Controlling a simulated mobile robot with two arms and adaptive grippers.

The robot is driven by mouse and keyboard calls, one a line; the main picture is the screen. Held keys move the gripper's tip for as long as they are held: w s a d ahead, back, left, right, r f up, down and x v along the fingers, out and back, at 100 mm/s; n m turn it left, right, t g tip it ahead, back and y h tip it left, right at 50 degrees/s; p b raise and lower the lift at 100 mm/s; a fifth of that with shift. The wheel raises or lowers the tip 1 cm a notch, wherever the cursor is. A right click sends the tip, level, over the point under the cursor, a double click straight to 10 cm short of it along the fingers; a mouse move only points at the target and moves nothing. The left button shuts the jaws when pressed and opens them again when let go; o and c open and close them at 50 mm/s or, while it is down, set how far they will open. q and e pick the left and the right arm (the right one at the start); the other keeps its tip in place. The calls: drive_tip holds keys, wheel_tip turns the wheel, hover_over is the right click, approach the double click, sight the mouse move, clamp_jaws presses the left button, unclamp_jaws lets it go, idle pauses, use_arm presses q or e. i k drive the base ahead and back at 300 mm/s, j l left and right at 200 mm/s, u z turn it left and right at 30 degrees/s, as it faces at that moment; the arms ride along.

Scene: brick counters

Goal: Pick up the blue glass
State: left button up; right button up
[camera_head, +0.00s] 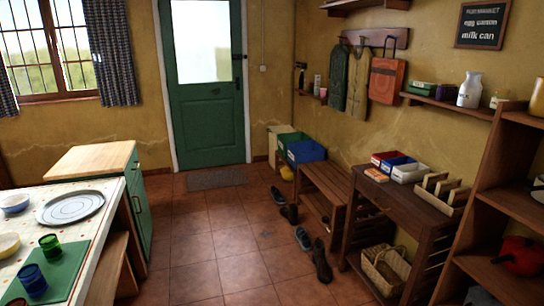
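The blue glass (33,280) stands upright near the front edge of a green mat (68,262) on the white-topped counter at the lower left. A green glass (50,247) stands just behind it on the same mat, slightly to the right. Neither of my grippers shows in the head view.
On the counter (108,196) are a round grey tray (71,207), a blue-rimmed bowl (15,204) and a yellowish dish (8,245). A green cabinet (95,158) with a wooden top adjoins it behind. The tiled floor (205,245) right of the counter is open; shoes lie by the bench (325,180).

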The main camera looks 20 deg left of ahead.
sight(31, 277)
drive_tip(key=i+j+u, duration=0.15)
drive_tip(key=i+u, duration=0.2)
drive_tip(key=u, duration=0.15)
drive_tip(key=i+u, duration=0.3)
drive_tip(key=u, duration=0.15)
drive_tip(key=i+u, duration=0.35)
drive_tip(key=u, duration=0.15)
drive_tip(key=i+l+u, duration=0.25)
drive_tip(key=u, duration=0.25)
drive_tip(key=i+l+u, duration=0.35)
drive_tip(key=u, duration=0.15)
